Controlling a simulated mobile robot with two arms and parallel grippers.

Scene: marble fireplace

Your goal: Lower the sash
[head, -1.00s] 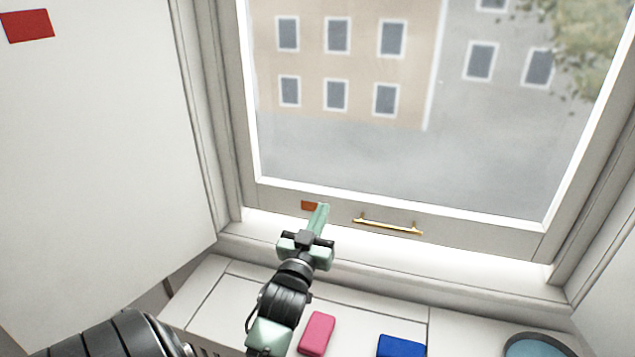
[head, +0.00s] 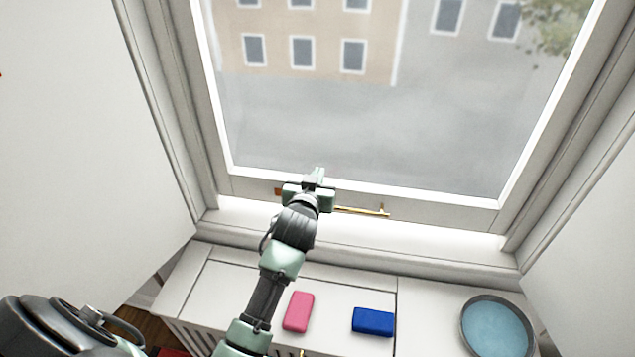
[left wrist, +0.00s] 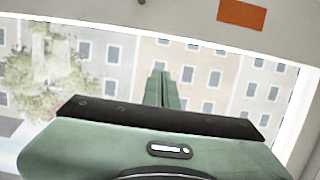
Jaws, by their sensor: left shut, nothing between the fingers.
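The window sash has a pale frame around a large pane; its bottom rail (head: 440,203) crosses the middle of the head view. A thin brass handle (head: 365,211) is on this rail, its left part hidden behind my gripper. My left gripper (head: 319,173) is shut and empty, in front of the rail at the handle's left end. I cannot tell whether it touches the sash. In the left wrist view the shut fingers (left wrist: 161,88) show against the pane, with the rail (left wrist: 180,14) along the top edge. My right gripper is out of view.
An orange patch (left wrist: 241,14) is on the rail. On the white ledge below lie a pink block (head: 299,311) and a blue block (head: 373,321), with a round blue-grey dish (head: 496,328) at the right. White side panels flank the window.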

